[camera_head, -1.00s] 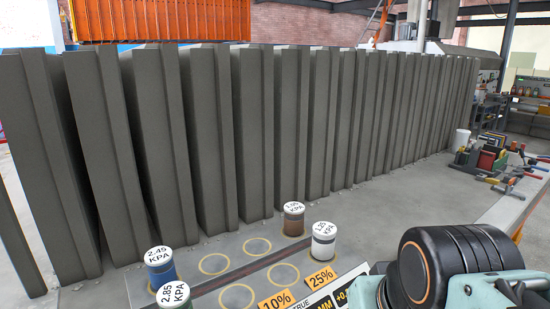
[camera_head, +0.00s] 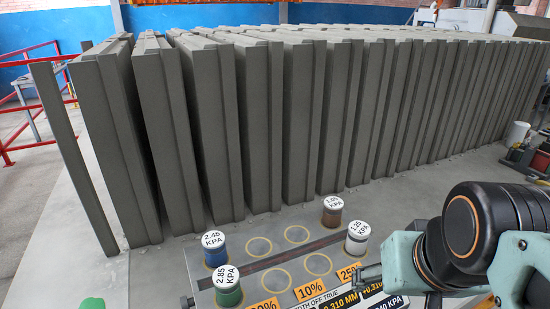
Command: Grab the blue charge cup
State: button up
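The blue charge cup (camera_head: 215,251) stands upright in the back left of the cup board (camera_head: 262,281), with a white lid marked 2.45 KPA. A green cup (camera_head: 228,287) marked 2.85 KPA stands just in front of it. A brown cup (camera_head: 331,213) and a white cup (camera_head: 357,240) stand at the board's right end. My arm reaches in from the lower right, well to the right of the blue cup. Part of what may be my gripper shows at the arm's left end, near the board's right side; its fingers cannot be made out.
A long row of tall grey panels (camera_head: 262,125) stands behind the board. Several empty ringed spots (camera_head: 297,234) lie between the cups. Orange percentage labels (camera_head: 310,289) and a black readout run along the front. Red railings (camera_head: 15,120) stand at far left.

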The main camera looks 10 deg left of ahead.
aim_at(214, 244)
jog(key=u, duration=1.2)
